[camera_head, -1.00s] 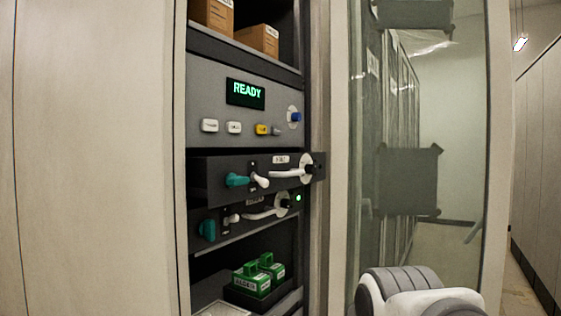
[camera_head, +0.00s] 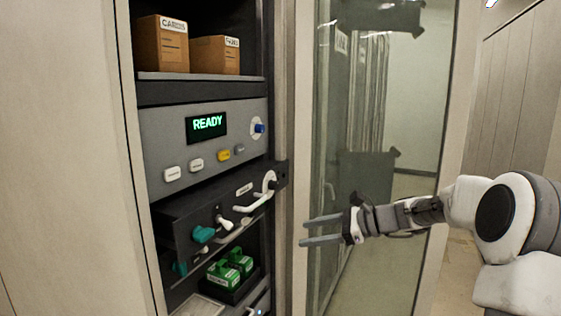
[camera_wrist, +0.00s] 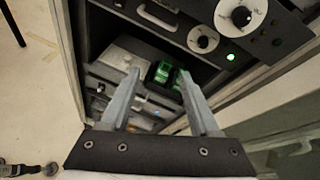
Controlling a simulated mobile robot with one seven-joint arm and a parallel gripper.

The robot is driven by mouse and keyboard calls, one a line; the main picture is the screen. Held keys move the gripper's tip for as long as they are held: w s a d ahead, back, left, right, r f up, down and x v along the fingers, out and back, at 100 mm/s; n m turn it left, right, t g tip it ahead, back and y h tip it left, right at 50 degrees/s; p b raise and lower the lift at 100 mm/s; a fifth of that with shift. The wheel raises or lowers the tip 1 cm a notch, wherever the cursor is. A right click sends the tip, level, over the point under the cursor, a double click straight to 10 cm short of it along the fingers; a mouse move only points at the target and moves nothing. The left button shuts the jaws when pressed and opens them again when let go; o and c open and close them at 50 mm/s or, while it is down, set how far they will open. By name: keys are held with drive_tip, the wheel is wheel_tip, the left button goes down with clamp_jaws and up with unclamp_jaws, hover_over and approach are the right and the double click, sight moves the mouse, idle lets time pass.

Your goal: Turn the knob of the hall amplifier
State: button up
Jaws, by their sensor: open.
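A grey panel (camera_head: 160,125) with a READY display (camera_head: 206,126), buttons and a blue knob (camera_head: 259,128) sits above. Cardboard boxes (camera_head: 161,45) stand on the top shelf. Green blocks (camera_head: 222,272) sit below. A glass door (camera_head: 345,120) stands behind my gripper. A green light (camera_wrist: 231,57) glows.

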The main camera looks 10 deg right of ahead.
drive_tip(key=w+d+r+m+t+y+p, duration=0.25)
drive_tip(key=d+r+m+t, duration=0.2)
drive_tip(key=d+r, duration=0.35)
drive_tip(key=p, duration=0.3)
approach(277, 185)
drive_tip(key=shift+m+g, duration=0.35)
drive_tip(key=x, duration=0.7)
drive_tip(key=shift+w+a+r, duration=0.2)
drive_tip(key=shift+w+a, duration=0.05)
drive_tip(key=shift+w, duration=0.1)
drive_tip(key=shift+c, duration=0.3)
clamp_jaws()
